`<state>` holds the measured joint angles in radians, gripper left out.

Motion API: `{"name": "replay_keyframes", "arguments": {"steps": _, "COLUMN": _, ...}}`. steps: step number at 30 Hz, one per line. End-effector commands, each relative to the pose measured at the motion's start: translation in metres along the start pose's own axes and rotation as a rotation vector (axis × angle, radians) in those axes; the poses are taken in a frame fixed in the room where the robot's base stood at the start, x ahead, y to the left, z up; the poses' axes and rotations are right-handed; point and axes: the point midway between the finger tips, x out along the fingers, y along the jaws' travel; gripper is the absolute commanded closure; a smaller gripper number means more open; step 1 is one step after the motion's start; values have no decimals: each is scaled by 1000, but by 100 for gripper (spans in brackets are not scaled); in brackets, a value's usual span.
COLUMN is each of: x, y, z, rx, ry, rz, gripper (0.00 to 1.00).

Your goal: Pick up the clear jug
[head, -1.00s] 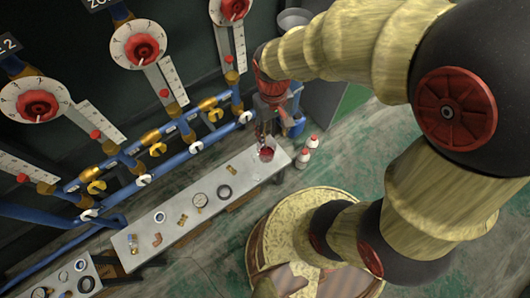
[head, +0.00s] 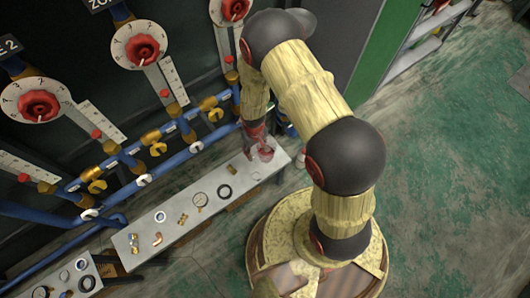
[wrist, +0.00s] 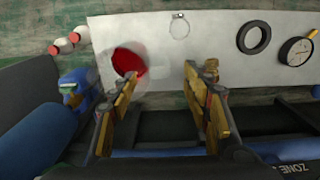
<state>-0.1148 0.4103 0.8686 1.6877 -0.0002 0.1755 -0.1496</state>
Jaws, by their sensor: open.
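The clear jug (head: 266,153), with red contents, stands on the right end of the grey bench (head: 173,214) in the head view. In the wrist view the jug (wrist: 128,62) appears as a faint clear outline around a red disc, at the upper left. My gripper (wrist: 160,78) is open, with nothing between its fingers. Its left fingertip overlaps the jug's lower right edge in the picture; contact cannot be told. The gap between the fingers lies to the right of the jug. In the head view my gripper (head: 255,138) is beside the jug, partly hidden by my arm.
Blue pipes (head: 190,147) with brass fittings run along the wall behind the bench. A black ring (wrist: 254,38) and a round gauge (wrist: 296,51) lie on the bench. Red-capped white bottles (wrist: 64,43) stand on the floor past its end. Open floor (head: 440,170) is at right.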

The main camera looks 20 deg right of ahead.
Motion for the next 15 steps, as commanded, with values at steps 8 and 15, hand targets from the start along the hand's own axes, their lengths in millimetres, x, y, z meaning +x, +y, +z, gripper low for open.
{"name": "replay_keyframes", "arguments": {"steps": 8, "x": 27, "y": 0, "z": -2, "rx": -4, "ry": 1, "rz": 0, "gripper": 52}}
{"name": "replay_keyframes", "arguments": {"steps": 15, "x": 55, "y": -1, "z": -5, "rx": -4, "ry": 0, "rz": 0, "gripper": 52}}
